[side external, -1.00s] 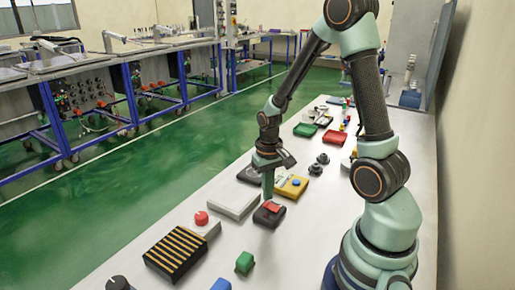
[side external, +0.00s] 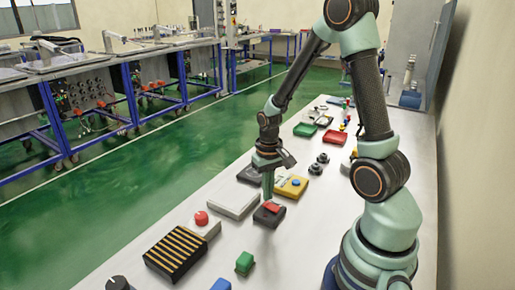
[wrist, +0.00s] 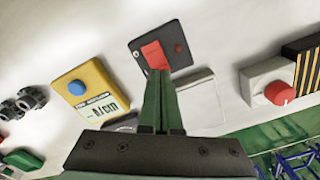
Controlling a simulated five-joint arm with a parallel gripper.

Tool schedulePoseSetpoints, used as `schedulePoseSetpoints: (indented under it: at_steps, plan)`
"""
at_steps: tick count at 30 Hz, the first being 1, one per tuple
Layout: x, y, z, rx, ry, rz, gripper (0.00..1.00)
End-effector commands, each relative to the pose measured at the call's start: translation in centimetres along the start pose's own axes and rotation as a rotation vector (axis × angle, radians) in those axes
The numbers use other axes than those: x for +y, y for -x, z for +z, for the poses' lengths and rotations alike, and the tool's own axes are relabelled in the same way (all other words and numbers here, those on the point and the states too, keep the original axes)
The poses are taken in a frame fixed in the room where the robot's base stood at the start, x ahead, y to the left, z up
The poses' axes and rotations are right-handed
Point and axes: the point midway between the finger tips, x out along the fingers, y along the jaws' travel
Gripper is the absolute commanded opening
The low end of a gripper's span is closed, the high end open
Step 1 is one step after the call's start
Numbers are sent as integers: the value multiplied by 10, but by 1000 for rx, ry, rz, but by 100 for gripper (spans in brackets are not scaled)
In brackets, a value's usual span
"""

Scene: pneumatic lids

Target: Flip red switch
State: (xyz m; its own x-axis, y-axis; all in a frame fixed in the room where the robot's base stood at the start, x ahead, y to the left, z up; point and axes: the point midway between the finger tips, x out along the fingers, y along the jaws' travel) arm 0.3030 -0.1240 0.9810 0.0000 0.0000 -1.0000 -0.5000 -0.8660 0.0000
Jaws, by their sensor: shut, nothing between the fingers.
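The red switch (side external: 272,208) is a red rocker on a dark box (side external: 264,218) on the white table. In the wrist view the red rocker (wrist: 154,55) sits in its dark box (wrist: 181,52), just beyond my fingertips. My gripper (side external: 267,196) points down at the side of the switch, and its green fingers are shut with nothing between them. In the wrist view the fingertips of my gripper (wrist: 159,74) overlap the near edge of the rocker. I cannot tell whether they touch it.
A yellow box with a blue button (wrist: 88,92) stands beside the switch. A grey plate (side external: 234,204) and a box with a red knob (side external: 202,222) lie on the other side. A green block (side external: 245,262) and a black-and-yellow striped box (side external: 176,251) stand nearer the camera.

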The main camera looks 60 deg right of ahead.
Motion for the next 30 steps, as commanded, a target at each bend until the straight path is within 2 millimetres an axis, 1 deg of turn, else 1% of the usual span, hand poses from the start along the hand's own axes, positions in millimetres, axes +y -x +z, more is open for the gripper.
schedulePoseSetpoints:
  at_steps: [30]
  plan:
    - [0, -12, 0, -1, 0, 0, 0]
